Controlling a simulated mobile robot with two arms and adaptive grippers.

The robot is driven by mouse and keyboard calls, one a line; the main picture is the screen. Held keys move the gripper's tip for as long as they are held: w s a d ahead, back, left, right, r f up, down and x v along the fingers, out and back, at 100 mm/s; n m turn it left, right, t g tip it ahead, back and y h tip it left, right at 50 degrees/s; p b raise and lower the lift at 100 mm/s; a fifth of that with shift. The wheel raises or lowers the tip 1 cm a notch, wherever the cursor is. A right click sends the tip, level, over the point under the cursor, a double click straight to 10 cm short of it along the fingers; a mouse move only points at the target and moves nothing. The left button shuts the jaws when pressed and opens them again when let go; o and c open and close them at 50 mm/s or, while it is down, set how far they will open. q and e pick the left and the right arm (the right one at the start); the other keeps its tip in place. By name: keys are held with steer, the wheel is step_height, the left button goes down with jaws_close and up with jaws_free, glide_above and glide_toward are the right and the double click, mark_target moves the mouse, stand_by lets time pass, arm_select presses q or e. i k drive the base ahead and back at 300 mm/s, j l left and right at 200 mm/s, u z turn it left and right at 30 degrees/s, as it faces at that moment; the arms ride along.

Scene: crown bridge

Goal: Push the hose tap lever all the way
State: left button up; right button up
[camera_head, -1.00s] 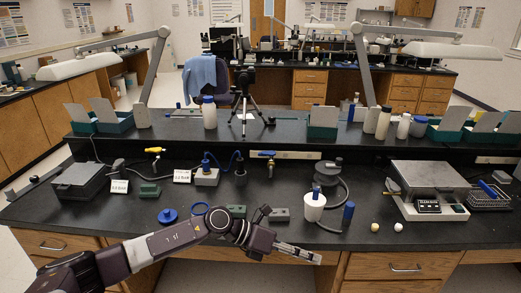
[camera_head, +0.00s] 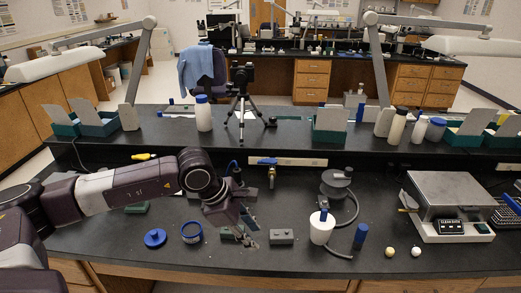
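A tap with a blue lever (camera_head: 267,160) stands at the back of the near bench, in front of the raised shelf. The gripper is apart from the lever. Its fingers are dark against the bench, so I cannot tell whether they are open or shut. A dark fitting (camera_head: 237,172) left of the tap is partly hidden by my arm. My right gripper is not in view.
A blue lid (camera_head: 155,238), a blue ring-shaped container (camera_head: 191,232) and a grey block (camera_head: 282,237) lie near the gripper. A white cup (camera_head: 321,229), a blue-capped cylinder (camera_head: 360,236) and a scale (camera_head: 450,198) stand to the right. Bench around the tap is mostly clear.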

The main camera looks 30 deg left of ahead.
mark_target(272, 161)
steer(key=i+j, duration=1.05)
steer(key=i, duration=0.2)
